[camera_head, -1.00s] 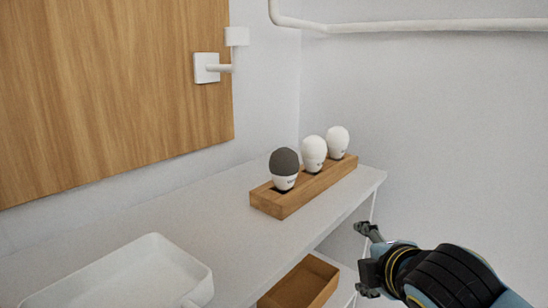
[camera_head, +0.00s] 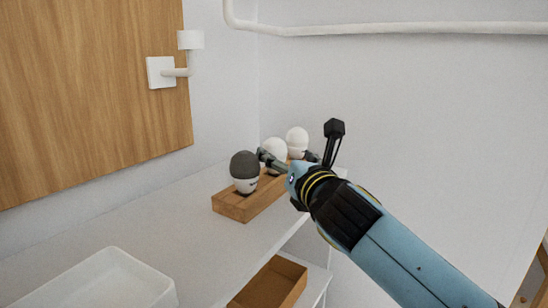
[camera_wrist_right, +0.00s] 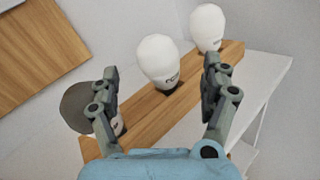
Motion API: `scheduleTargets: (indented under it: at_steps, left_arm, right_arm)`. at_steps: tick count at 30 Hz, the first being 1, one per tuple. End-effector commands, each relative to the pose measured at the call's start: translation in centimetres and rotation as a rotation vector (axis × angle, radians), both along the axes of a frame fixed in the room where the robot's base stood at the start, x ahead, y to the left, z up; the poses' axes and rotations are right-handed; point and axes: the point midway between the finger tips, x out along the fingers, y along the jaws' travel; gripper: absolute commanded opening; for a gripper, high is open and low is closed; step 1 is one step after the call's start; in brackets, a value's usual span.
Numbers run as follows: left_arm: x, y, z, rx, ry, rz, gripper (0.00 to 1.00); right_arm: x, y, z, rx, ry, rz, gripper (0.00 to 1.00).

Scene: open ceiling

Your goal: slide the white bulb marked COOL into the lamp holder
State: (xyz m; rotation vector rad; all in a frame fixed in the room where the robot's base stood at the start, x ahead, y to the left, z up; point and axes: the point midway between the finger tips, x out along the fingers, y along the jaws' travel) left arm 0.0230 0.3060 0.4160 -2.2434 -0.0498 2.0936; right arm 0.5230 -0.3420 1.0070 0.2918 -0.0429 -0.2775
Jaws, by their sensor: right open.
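The white lamp holder (camera_head: 190,40) sits on a bracket on the wall beside the wooden panel. Two white bulbs and a dark-topped bulb (camera_head: 244,170) stand upright in a wooden rack. The middle white bulb (camera_head: 275,154) also shows in the right wrist view (camera_wrist_right: 158,60), with small print too blurred to read. The far white bulb (camera_head: 297,140) stands behind it; its print is also unclear. My right gripper (camera_head: 288,158) is open, its fingers spread left and right of the middle bulb in the wrist view (camera_wrist_right: 160,70), apart from it. My left gripper is out of view.
The wooden rack (camera_head: 232,207) stands on a white shelf (camera_head: 190,240). A white tray (camera_head: 105,280) lies at the front left. A brown open box (camera_head: 270,285) is on a lower level. A white pipe (camera_head: 400,27) runs along the wall above.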

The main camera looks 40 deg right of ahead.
Motion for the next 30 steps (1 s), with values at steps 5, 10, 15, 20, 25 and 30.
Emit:
scheduleTargets:
  at_steps: [5,10,15,20,25,30]
  left_arm:
    - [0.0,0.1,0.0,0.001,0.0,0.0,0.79]
    - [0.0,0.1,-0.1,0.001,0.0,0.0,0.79]
    - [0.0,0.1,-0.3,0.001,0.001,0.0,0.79]
    - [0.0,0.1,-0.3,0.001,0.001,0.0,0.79]
    - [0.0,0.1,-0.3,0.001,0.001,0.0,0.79]
    - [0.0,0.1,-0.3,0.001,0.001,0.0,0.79]
  right_arm:
    - [1.5,-0.4,0.0,0.003,0.0,-0.001,0.81]
    - [3.9,-1.0,0.5,0.004,-0.001,-0.001,0.81]
    - [5.9,-1.6,0.4,0.005,0.001,-0.001,0.81]
    - [6.2,-1.7,0.4,0.005,0.001,-0.001,0.81]
    - [6.2,-1.6,0.4,0.004,0.001,0.0,0.73]
    - [6.2,-1.6,0.4,0.005,0.001,0.0,0.51]
